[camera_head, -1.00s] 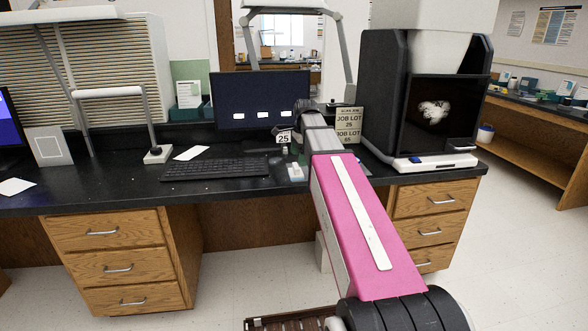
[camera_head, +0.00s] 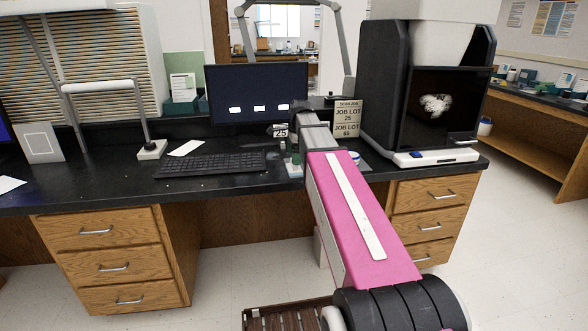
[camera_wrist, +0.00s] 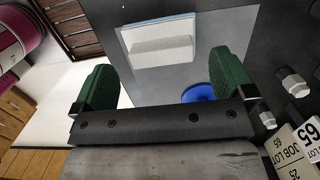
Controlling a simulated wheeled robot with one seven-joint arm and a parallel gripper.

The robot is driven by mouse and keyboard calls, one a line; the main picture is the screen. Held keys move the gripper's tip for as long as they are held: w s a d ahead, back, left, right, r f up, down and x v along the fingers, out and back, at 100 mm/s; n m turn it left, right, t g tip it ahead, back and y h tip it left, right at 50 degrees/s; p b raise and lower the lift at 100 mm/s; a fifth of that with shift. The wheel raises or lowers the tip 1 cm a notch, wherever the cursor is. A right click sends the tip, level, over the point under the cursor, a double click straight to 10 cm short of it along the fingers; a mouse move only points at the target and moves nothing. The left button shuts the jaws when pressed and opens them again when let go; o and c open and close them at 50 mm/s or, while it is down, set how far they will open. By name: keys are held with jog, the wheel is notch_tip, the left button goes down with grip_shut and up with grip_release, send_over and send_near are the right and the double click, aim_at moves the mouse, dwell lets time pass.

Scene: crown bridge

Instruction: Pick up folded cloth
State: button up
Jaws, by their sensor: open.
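The folded cloth (camera_wrist: 160,38) looks like a pale, flat rectangle with a thin light-blue edge, on a grey mat (camera_wrist: 230,28) in the wrist view. In the head view it seems to be the small pale piece (camera_head: 294,170) just left of my arm, partly covered. My gripper (camera_wrist: 163,66) has its green fingers wide apart with nothing held between them. In the wrist picture the cloth shows just beyond the fingertips, between their lines. The height gap cannot be told. The fingers are hidden behind my arm in the head view.
A blue-lidded jar (camera_wrist: 198,93) is beside the right finger. Small bottles (camera_wrist: 293,83) and job-lot signs (camera_head: 347,118) stand behind. A keyboard (camera_head: 210,164) and monitor (camera_head: 257,93) are to the left; a black machine (camera_head: 435,95) is to the right.

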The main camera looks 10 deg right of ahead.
jog(key=shift+f, duration=2.25)
jog(key=c, duration=0.7)
jog(key=shift+r, duration=0.15)
